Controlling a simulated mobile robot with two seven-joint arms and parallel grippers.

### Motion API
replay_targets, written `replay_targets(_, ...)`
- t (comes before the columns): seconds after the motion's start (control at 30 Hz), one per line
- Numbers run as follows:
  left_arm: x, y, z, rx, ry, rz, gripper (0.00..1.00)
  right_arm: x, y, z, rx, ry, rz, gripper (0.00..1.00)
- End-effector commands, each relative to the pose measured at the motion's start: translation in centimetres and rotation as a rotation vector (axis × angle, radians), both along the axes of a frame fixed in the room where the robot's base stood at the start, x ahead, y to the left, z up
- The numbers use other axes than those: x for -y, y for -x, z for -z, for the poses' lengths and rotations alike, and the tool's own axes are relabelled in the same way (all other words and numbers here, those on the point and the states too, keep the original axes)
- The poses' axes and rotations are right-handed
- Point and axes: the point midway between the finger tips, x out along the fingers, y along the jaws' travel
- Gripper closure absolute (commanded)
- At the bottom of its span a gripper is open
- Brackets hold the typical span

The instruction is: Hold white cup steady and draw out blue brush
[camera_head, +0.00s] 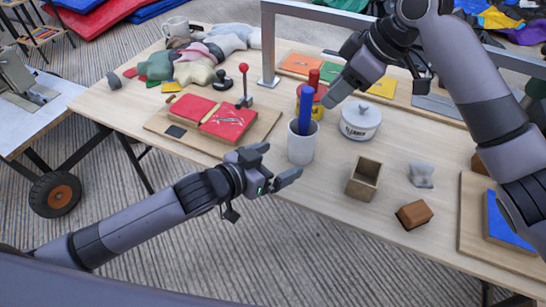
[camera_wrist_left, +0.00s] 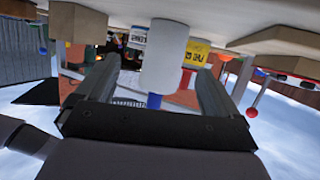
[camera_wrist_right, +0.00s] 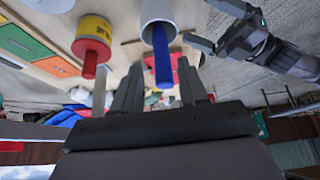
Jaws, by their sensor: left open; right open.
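The white cup (camera_head: 301,143) stands upright on the table, with the blue brush (camera_head: 305,112) upright in it; the brush's lower part is hidden inside. My left gripper (camera_head: 280,163) is open just left of the cup, apart from it. In the left wrist view the cup (camera_wrist_left: 165,55) appears upside down ahead of the spread fingers (camera_wrist_left: 158,66). My right gripper (camera_head: 336,97) is open, above and to the right of the brush. In the right wrist view the blue brush (camera_wrist_right: 162,55) points toward the gap between the fingers (camera_wrist_right: 163,76), with nothing held.
A yellow can (camera_wrist_right: 93,38) with a red-handled brush (camera_head: 313,80) stands close behind the cup. A white lidded pot (camera_head: 361,122) is to its right. A wooden box (camera_head: 364,180) and brown block (camera_head: 414,214) sit further right. A red-panelled board (camera_head: 228,121) lies left.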

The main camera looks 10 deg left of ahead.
Motion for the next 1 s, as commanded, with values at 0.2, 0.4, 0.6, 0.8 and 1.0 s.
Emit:
replay_targets(0.2, -0.4, -0.8, 0.2, 0.004, -0.067, 0.02, 0.05, 0.0, 0.0, 0.0, 0.0, 0.0, 0.0, 0.57)
replay_targets(0.4, 0.1, -1.6, 0.6, 0.004, -0.075, 0.021, 0.05, 0.0, 0.0, 0.0, 0.0, 0.0, 0.0, 0.57)
replay_targets(0.6, 1.6, -3.3, 1.5, 0.005, -0.075, 0.021, 0.05, 0.0, 0.0, 0.0, 0.0, 0.0, 0.0, 0.57)
replay_targets(0.8, 2.9, -4.8, 2.3, 0.004, -0.074, 0.022, 0.05, 0.0, 0.0, 0.0, 0.0, 0.0, 0.0, 0.57)
replay_targets(1.0, 3.6, -5.7, 2.9, 0.004, -0.075, 0.023, 0.05, 0.0, 0.0, 0.0, 0.0, 0.0, 0.0, 0.57)
